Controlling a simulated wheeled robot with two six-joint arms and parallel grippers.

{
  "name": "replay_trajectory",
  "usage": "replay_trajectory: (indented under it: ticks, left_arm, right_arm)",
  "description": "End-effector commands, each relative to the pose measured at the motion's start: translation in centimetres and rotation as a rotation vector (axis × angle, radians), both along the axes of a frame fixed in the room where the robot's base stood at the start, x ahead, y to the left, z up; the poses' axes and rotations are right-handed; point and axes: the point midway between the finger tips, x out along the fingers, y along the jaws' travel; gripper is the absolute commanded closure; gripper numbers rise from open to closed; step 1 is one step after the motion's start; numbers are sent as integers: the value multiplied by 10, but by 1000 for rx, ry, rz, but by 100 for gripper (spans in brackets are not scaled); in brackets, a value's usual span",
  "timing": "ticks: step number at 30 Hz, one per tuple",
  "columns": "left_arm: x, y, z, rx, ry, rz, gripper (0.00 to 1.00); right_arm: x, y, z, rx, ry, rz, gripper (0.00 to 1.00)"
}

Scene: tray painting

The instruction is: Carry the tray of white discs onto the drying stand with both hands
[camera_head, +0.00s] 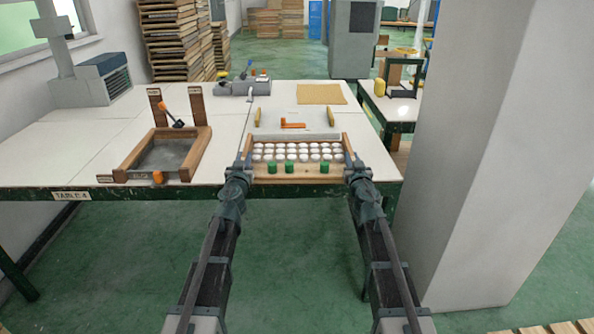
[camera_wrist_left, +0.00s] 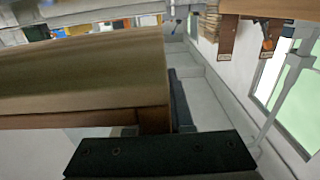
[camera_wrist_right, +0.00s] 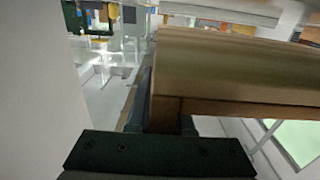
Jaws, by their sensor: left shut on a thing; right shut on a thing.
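The wooden tray (camera_head: 308,172) holds rows of white discs (camera_head: 297,152) near the table's front edge in the head view. Three green pieces (camera_head: 290,167) show along its front side. My left gripper (camera_head: 243,165) is shut on the tray's left end, and my right gripper (camera_head: 352,165) is shut on its right end. The tray's wooden wall fills much of the left wrist view (camera_wrist_left: 85,75) and the right wrist view (camera_wrist_right: 230,70). The fingertips are mostly hidden. I cannot tell whether the tray touches the table, or which item is the drying stand.
A wooden frame with a dark panel and two posts (camera_head: 122,170) lies on the white table (camera_head: 75,150) left of the tray. An orange-handled item (camera_head: 292,124) lies behind the tray. A green-framed side table (camera_head: 392,107) and a thick pale pillar (camera_head: 490,130) stand to the right.

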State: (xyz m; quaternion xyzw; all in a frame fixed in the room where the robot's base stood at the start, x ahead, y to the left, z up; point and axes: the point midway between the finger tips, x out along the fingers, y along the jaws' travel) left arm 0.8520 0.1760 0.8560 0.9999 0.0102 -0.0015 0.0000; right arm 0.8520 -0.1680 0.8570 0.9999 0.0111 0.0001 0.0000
Motion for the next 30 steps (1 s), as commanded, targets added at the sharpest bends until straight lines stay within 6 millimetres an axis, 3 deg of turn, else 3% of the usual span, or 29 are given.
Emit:
replay_trajectory:
  ticks: [11,30]
  left_arm:
    - [0,0,20,0,0,0,100]
    - [0,1,132,0,0,0,100]
  right_arm:
    - [0,-1,20,0,0,-2,100]
    - [0,-1,132,0,0,-2,100]
